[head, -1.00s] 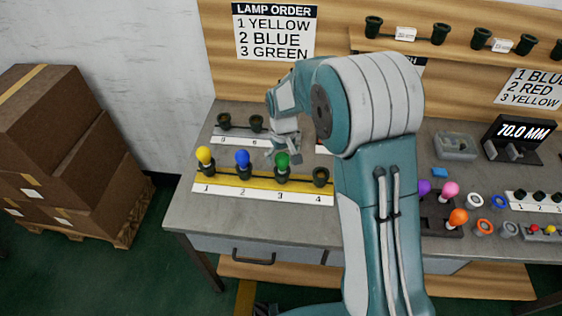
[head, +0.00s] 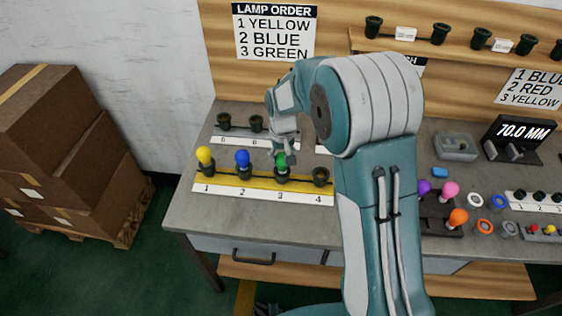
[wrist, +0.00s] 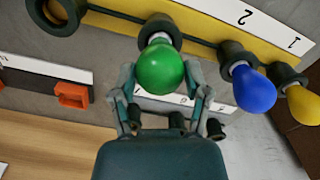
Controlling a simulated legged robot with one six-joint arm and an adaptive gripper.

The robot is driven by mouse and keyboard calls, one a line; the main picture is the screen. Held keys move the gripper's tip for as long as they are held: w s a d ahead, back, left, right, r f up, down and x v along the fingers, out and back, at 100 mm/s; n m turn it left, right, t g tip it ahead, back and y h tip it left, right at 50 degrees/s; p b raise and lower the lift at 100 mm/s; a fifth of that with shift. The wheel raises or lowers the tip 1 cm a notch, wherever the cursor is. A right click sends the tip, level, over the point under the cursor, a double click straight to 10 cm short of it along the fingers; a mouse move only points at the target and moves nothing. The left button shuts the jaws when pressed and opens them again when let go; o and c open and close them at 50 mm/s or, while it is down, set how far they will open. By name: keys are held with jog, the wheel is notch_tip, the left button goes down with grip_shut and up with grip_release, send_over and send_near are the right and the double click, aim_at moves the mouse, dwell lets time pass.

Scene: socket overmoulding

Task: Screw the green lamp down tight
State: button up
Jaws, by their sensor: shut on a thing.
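The green lamp (head: 281,161) stands in socket 3 of the yellow-topped strip (head: 214,184). In the wrist view the green lamp (wrist: 161,70) sits between the fingers of my gripper (wrist: 163,82), which are shut on its bulb. The lamp's base shows at the mouth of the dark socket (wrist: 160,29). I cannot tell how deep its thread sits.
The blue lamp (head: 242,160) stands in socket 2 and the yellow lamp (head: 205,157) in socket 1, close by. Socket 4 (head: 321,177) is empty. Behind is another strip with dark sockets (head: 256,124). Loose lamps (head: 457,216) and rings lie at the right.

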jog(key=m, duration=0.2)
jog(key=shift+m, duration=0.4)
jog(key=shift+f+m, duration=0.1)
jog(key=shift+m, duration=2.2)
jog(key=m, duration=0.3)
jog(key=shift+m, duration=0.8)
